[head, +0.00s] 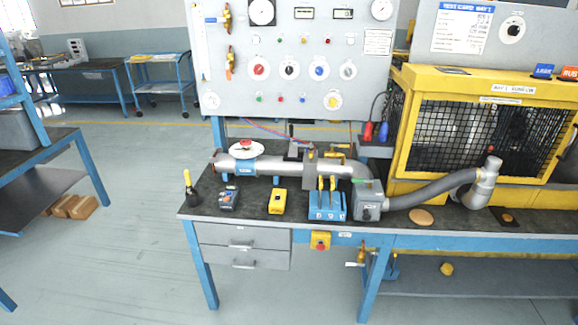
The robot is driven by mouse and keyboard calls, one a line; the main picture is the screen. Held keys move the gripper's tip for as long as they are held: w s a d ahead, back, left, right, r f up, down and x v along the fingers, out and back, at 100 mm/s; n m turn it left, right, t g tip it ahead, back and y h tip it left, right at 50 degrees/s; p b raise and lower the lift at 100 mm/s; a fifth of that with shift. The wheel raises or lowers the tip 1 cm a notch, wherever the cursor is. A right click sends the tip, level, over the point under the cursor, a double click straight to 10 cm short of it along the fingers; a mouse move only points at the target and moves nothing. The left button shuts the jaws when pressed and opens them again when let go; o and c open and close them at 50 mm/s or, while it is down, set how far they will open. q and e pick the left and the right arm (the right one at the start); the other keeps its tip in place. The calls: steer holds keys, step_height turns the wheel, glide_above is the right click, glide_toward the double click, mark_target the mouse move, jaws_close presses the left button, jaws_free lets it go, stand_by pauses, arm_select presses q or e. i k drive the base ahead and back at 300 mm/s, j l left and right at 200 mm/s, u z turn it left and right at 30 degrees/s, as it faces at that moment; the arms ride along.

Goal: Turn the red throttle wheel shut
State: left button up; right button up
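The red throttle wheel (237,153) lies flat on top of the left end of the grey pipe (270,166), on the bench. Neither of my grippers is in the head view.
A grey gauge panel (290,100) stands behind the pipe. A blue block with yellow levers (327,206), a yellow meter (277,201), a dark handheld device (228,198) and a yellow-handled tool (189,190) stand in front. A yellow mesh cage (485,130) is at right.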

mark_target(246, 143)
steer(key=i+u, duration=0.15)
steer(key=u, duration=0.7)
steer(key=i+l+u, duration=0.25)
steer(key=i+u, duration=0.15)
steer(key=i+l+u, duration=0.35)
steer(key=i+l, duration=0.75)
